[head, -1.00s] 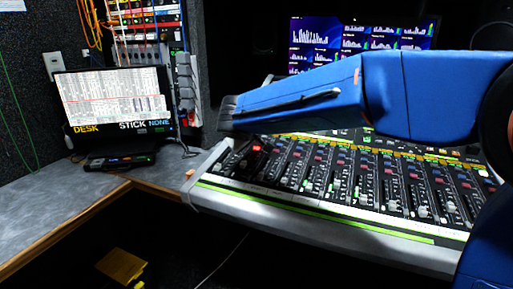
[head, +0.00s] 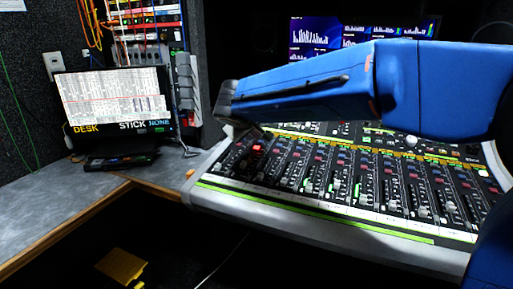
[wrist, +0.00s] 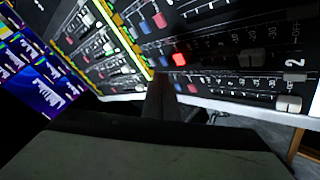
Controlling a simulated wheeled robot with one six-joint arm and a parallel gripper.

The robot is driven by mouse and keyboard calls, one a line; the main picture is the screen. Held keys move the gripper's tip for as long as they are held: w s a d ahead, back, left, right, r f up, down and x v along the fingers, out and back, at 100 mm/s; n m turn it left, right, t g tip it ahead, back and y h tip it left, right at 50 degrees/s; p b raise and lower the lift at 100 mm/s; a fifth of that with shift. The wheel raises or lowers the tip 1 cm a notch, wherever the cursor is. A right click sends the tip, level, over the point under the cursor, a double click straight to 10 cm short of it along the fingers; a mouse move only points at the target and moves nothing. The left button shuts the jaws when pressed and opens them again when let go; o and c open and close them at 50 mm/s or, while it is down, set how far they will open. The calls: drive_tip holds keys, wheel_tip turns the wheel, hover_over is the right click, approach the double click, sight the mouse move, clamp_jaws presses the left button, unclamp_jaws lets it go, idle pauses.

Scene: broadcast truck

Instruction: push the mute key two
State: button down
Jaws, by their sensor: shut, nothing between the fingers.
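The mixing console (head: 330,212) has rows of small keys and faders in channel strips. One key is lit red (head: 258,148) near its left end.
Unlit blue and red keys (wrist: 159,20) sit in the adjoining strip. A laptop-like screen (head: 115,100) stands on the grey desk (head: 40,215) at left. Monitors (head: 318,35) stand behind the console. A yellow box (head: 121,266) lies low at left.

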sight(254, 154)
drive_tip(key=shift+s+a+r, duration=0.1)
drive_tip(key=shift+s+r, duration=0.05)
drive_tip(key=shift+r, duration=0.95)
drive_tip(key=shift+s+r, duration=0.15)
drive_tip(key=shift+r, duration=0.9)
